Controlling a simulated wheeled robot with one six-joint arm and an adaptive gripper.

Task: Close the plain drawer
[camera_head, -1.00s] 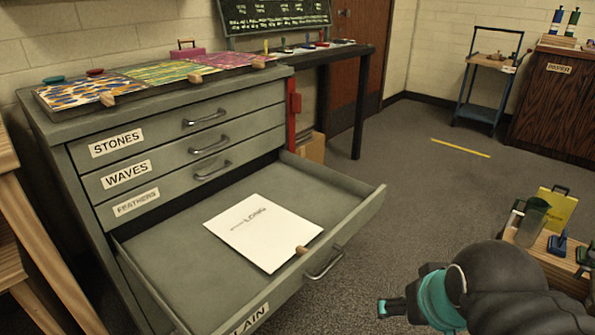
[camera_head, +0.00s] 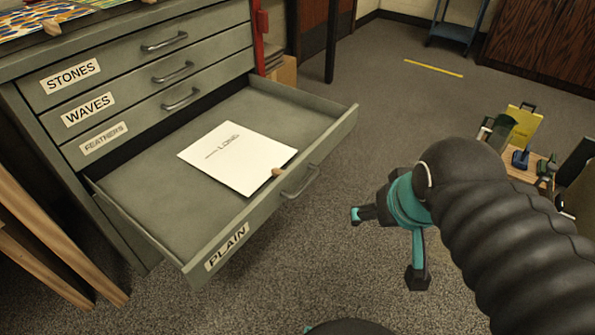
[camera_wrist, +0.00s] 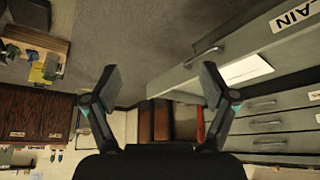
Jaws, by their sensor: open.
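The plain drawer (camera_head: 130,212) is the lowest one in the grey cabinet and is pulled far out, with a "PLAIN" label at the left of its front. Its metal handle (camera_head: 301,181) is on the front's right half. A white sheet reading "LONG" (camera_head: 225,160) lies inside, with a small wooden knob at its near corner. My gripper (camera_head: 386,247) is open and empty, to the right of the drawer front and apart from it. In the wrist view my gripper's spread fingers (camera_wrist: 160,85) show, with the drawer handle (camera_wrist: 204,56) beyond them, upper right.
Shut drawers labelled STONES (camera_head: 150,60), WAVES and FEATHERS sit above. A wooden stand (camera_head: 35,250) is at the left. A low wooden surface with bottles and a yellow board (camera_head: 521,124) is at the right. Open carpet lies between it and the drawer.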

